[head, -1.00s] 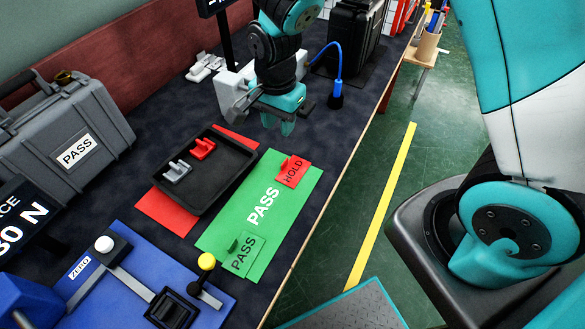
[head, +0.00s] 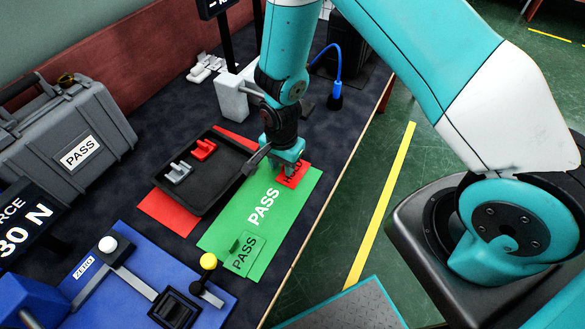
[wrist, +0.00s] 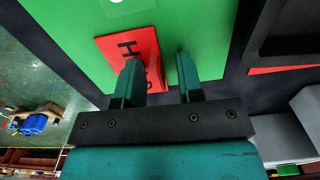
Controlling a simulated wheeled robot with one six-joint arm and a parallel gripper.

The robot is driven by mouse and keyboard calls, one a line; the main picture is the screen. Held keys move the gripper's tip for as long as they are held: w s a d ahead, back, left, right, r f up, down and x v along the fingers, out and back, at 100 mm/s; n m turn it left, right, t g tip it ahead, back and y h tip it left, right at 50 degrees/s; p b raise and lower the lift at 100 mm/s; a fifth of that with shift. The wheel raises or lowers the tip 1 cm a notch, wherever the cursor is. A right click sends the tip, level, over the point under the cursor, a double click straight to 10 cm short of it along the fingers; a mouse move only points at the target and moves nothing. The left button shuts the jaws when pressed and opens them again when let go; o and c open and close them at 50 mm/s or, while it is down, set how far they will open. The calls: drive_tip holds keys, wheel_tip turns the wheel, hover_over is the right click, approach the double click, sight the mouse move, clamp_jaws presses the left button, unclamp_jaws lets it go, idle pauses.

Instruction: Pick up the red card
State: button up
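The red card (head: 297,180), marked HOLD, lies on the upper end of the green PASS mat (head: 226,232). My gripper (head: 287,172) points down right at the card and partly hides it in the head view. In the wrist view, the two fingers of my gripper (wrist: 158,60) stand apart with a clear gap. The left finger overlaps part of the red card (wrist: 128,46) and covers some of its lettering. The right finger is over green mat. I cannot tell whether the fingers touch the card.
A black tray (head: 212,205) with a red and a grey clip sits left of the mat, over a red mat (head: 168,213). A green PASS card (head: 245,252) lies on the mat's near end. A blue fixture (head: 120,275) stands at the front.

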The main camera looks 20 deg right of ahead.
clamp_jaws()
drive_tip(key=shift+r, duration=0.1)
idle(0.3)
